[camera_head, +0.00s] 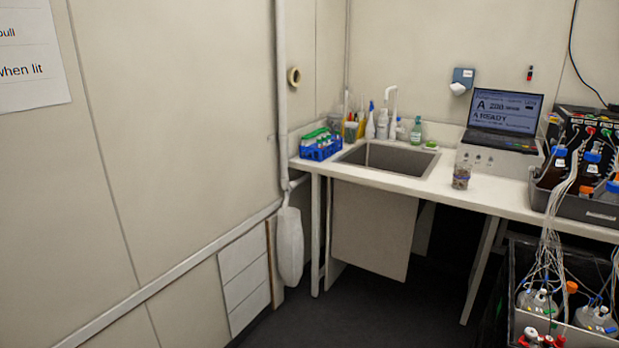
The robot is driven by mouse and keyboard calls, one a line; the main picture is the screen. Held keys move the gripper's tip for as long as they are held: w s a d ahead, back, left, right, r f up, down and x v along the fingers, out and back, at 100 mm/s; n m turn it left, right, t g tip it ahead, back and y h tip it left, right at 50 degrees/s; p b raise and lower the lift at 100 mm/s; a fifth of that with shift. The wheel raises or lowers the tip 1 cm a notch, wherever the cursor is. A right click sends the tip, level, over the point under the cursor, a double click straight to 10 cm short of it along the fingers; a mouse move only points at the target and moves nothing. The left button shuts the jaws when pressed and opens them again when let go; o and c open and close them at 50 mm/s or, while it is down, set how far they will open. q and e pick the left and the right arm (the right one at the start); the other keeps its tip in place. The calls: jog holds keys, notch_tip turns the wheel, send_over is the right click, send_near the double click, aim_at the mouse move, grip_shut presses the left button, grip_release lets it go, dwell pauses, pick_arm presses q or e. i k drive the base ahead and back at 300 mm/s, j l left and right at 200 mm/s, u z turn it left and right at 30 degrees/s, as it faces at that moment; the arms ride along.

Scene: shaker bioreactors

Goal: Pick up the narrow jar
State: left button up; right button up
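A small clear jar (461,177) with brownish contents stands upright on the white bench (420,188), near its front edge and right of the sink. It is the only lone jar I can make out there; it is too small to tell whether it is the narrow one. Several bottles and containers (383,124) stand behind the sink, too small to tell apart. Neither of my grippers is in view.
A sink (388,158) is set in the bench, with a blue rack (320,146) at its left. A laptop (504,114) stands behind the jar. A grey tray (587,207) of brown bottles and tubing is at right, above a floor crate (570,334). Dark floor is clear in front.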

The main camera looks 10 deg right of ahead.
aim_at(462, 172)
jog(key=i+z, duration=0.35)
jog(key=i+j+z, duration=0.1)
jog(key=i+z, duration=0.2)
jog(key=i, duration=0.3)
jog(key=i+j+z, duration=0.35)
jog(key=i+l, duration=0.1)
